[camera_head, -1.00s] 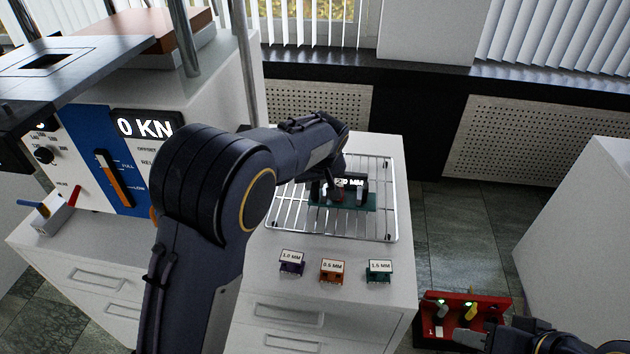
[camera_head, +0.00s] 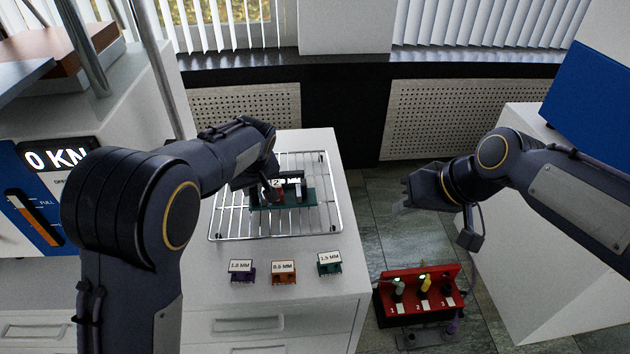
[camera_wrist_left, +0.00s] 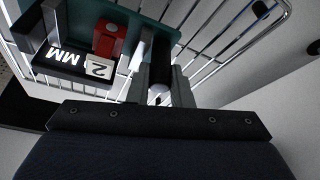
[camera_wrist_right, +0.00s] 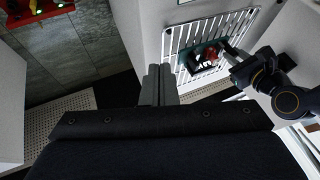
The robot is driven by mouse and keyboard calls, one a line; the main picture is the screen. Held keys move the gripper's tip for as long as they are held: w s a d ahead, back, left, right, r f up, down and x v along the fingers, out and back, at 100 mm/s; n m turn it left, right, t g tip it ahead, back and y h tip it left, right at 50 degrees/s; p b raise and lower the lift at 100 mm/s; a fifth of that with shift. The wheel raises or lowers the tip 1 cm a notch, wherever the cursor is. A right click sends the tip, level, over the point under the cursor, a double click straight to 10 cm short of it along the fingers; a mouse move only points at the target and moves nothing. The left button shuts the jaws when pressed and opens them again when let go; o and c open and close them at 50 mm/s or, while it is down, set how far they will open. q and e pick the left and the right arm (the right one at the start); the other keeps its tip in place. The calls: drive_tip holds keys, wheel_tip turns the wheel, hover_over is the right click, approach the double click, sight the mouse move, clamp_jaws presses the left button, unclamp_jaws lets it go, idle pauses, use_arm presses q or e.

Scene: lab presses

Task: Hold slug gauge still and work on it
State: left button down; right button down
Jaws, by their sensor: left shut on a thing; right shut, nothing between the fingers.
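The slug gauge (camera_head: 303,197) sits on the wire rack on the white cabinet. It has a teal base, a black "2 MM" label block and a red part, which the left wrist view shows close up (camera_wrist_left: 152,30). My left gripper (camera_head: 270,188) is at the gauge's near left side. In the left wrist view its fingers (camera_wrist_left: 158,88) are shut on a dark upright part of the gauge. My right gripper (camera_head: 405,207) is shut and empty, raised over the floor right of the cabinet. The right wrist view shows its fingers together (camera_wrist_right: 157,82).
Purple "1.0 MM" (camera_head: 241,272), orange "0.5 MM" (camera_head: 284,274) and teal "1.5 MM" (camera_head: 330,265) blocks stand before the wire rack (camera_head: 225,222). A red numbered holder (camera_head: 400,313) with tools is at lower right. The press with "0 KN" display (camera_head: 55,158) stands left.

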sight(299, 193)
drive_tip(key=w+a+f+n+y, duration=0.1)
drive_tip(key=w+a+f, duration=0.1)
drive_tip(key=w, duration=0.6)
drive_tip(key=w+a+f, duration=0.1)
drive_tip(key=w+a, duration=0.2)
drive_tip(key=w, duration=0.5)
drive_tip(key=shift+g+y, duration=0.3)
drive_tip(key=shift+g, duration=0.1)
drive_tip(key=x, duration=1)
drive_tip(key=shift+w+f, duration=0.15)
drive_tip(key=shift+f, duration=0.25)
drive_tip(key=a, duration=0.2)
drive_tip(key=shift+a+r, duration=0.25)
drive_tip(key=shift+a, duration=0.65)
drive_tip(key=a, duration=0.5)
use_arm(q)
drive_tip(key=shift+d, duration=0.1)
use_arm(e)
drive_tip(key=shift+d, duration=0.15)
